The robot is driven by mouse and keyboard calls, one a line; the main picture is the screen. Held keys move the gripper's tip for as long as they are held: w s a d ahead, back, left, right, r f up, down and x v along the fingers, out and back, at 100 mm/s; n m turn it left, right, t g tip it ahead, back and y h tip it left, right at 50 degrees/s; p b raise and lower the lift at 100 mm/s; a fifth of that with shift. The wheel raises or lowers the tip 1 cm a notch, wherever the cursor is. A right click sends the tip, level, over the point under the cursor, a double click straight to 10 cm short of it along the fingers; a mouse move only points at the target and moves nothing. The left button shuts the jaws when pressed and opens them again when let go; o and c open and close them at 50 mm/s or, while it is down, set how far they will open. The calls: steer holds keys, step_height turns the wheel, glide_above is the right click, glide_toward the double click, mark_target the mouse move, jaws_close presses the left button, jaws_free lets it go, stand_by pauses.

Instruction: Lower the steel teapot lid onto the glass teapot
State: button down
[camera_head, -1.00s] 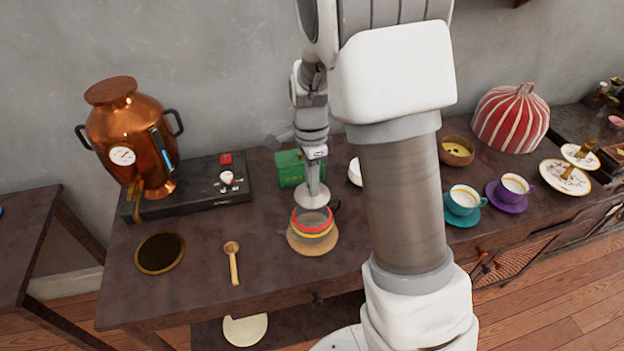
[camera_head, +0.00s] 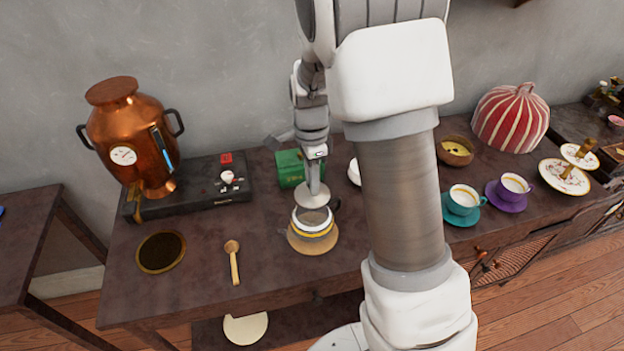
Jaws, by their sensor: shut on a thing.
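The glass teapot (camera_head: 313,230) stands upright on a round tan mat (camera_head: 299,246) near the middle of the table. It has a pale rim, a yellow band and a dark handle at its right. My gripper (camera_head: 314,183) points down behind and above the teapot's opening. It is shut on the steel lid (camera_head: 309,199), a pale round disc. The lid shows just above the far side of the rim in this view. I cannot tell the height of the gap between lid and rim. The fingertips are small and hard to make out.
A green box (camera_head: 290,168) stands behind the teapot, left of my gripper. A wooden spoon (camera_head: 233,262) and a dark round plate (camera_head: 160,252) lie to the left. A copper urn (camera_head: 133,140) is at the back left.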

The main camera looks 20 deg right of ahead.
mark_target(312, 198)
steer(key=shift+f, duration=0.1)
stand_by(0.4)
steer(key=shift+f+b, duration=1)
steer(key=shift+f, duration=0.4)
stand_by(0.4)
steer(key=shift+f+b, duration=0.5)
steer(key=shift+f, duration=0.6)
steer(key=shift+f, duration=0.25)
stand_by(0.4)
steer(key=shift+c, duration=0.6)
jaws_free()
